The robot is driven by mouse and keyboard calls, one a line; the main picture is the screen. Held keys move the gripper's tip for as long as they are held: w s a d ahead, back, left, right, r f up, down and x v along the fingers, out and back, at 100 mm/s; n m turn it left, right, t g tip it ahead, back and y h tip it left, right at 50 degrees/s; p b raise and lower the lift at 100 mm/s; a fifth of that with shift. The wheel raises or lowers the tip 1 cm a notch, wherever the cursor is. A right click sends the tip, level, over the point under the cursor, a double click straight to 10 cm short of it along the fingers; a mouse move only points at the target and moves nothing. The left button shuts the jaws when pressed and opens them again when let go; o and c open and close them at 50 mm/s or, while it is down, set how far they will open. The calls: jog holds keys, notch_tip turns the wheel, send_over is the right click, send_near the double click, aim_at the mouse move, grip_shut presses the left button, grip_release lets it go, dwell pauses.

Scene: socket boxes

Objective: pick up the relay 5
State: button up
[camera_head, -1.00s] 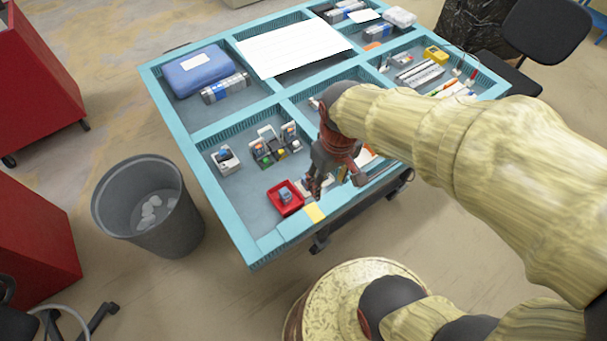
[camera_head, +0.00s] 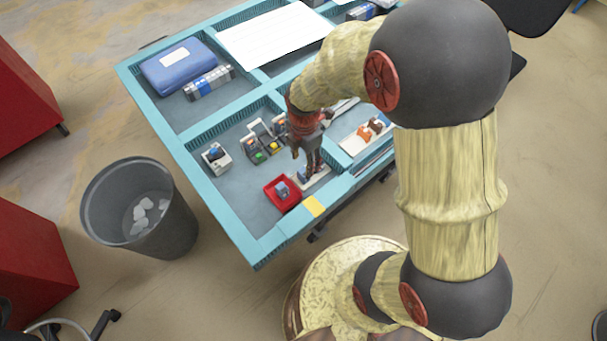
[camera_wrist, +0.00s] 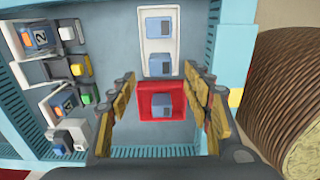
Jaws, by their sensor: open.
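A blue-grey relay (camera_wrist: 161,105) sits in a red tray (camera_wrist: 143,89), seen between my fingers in the wrist view. The red tray also shows in the head view (camera_head: 270,190), with the relay (camera_head: 283,189) in it. Two similar relays, one at the top (camera_wrist: 158,27) and one nearer (camera_wrist: 159,65), sit in a white tray (camera_wrist: 147,45) just beyond the red one. My gripper (camera_wrist: 159,76) is open and empty, pointing down over the trays; it also shows in the head view (camera_head: 309,170). No number 5 is readable, so I cannot tell which relay is relay 5.
Sockets with coloured buttons (camera_wrist: 76,69) stand left of the trays in the wrist view. Teal divider walls (camera_head: 215,222) bound the compartment. A blue case (camera_head: 179,66) lies in the far-left compartment. A grey bin (camera_head: 140,212) stands on the floor left of the table.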

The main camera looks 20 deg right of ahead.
aim_at(304, 172)
notch_tip(304, 172, down, 7)
jog(key=shift+f+b, duration=0.1)
jog(key=shift+b, duration=0.9)
jog(key=shift+c, duration=0.4)
jog(key=c, duration=1.1)
grip_shut()
